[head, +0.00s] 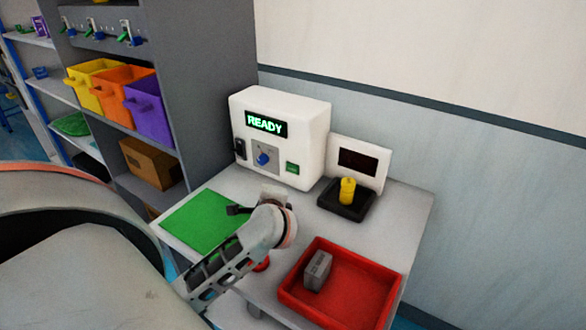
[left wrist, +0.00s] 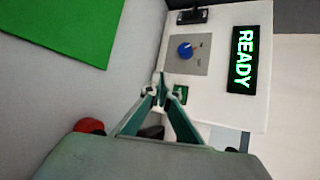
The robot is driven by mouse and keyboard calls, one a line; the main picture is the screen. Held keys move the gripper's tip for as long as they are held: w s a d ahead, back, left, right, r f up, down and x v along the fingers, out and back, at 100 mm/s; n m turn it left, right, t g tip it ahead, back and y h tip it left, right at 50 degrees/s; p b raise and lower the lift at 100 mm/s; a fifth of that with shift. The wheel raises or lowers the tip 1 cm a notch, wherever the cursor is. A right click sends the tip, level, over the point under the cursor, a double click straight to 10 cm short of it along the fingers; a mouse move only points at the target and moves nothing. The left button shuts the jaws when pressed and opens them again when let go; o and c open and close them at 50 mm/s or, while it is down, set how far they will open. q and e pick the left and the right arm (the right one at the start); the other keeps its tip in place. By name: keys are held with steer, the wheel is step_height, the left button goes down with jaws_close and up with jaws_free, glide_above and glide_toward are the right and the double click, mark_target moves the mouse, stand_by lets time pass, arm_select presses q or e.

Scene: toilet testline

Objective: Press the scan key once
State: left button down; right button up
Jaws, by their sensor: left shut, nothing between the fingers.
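The white machine (head: 310,120) stands at the back of the table with "READY" in green on its display (head: 267,124). A small green key (head: 292,168) is on its front, right of a blue knob (head: 262,158); its label is too small to read. My left gripper (head: 272,192) is in front of the machine, low and near the key. In the left wrist view its fingertips (left wrist: 160,88) are together and empty. The green key (left wrist: 181,94) shows just beside them there, partly hidden by a finger. I cannot tell whether they touch. My right gripper is not in view.
A green mat (head: 200,222) lies on the table's left. A red tray (head: 388,297) holding a grey block (head: 318,268) is at the front right. A yellow piece (head: 347,190) stands on a black base before a small dark screen (head: 358,162). A red button (head: 262,266) is below my arm.

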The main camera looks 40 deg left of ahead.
mark_target(292, 168)
arm_select(q)
steer(key=shift+w, duration=0.45)
steer(key=w, duration=0.4)
steer(key=shift+w+a, duration=0.1)
steer(key=shift+a, duration=0.2)
steer(key=w, duration=0.1)
steer(key=w+b, duration=0.1)
steer(key=shift+w+a+f, duration=0.15)
steer(key=shift+w+f, duration=0.05)
steer(key=shift+w, duration=0.15)
steer(key=shift+w+r+b, duration=0.15)
steer(key=shift+w+b, duration=0.25)
steer(key=shift+w, duration=0.2)
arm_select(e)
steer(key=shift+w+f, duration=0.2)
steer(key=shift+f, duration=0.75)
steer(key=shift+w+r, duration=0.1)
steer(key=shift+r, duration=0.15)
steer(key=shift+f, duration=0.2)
arm_select(q)
steer(key=shift+w+b, duration=0.3)
steer(key=shift+b, duration=0.1)
steer(key=shift+w+a, duration=0.1)
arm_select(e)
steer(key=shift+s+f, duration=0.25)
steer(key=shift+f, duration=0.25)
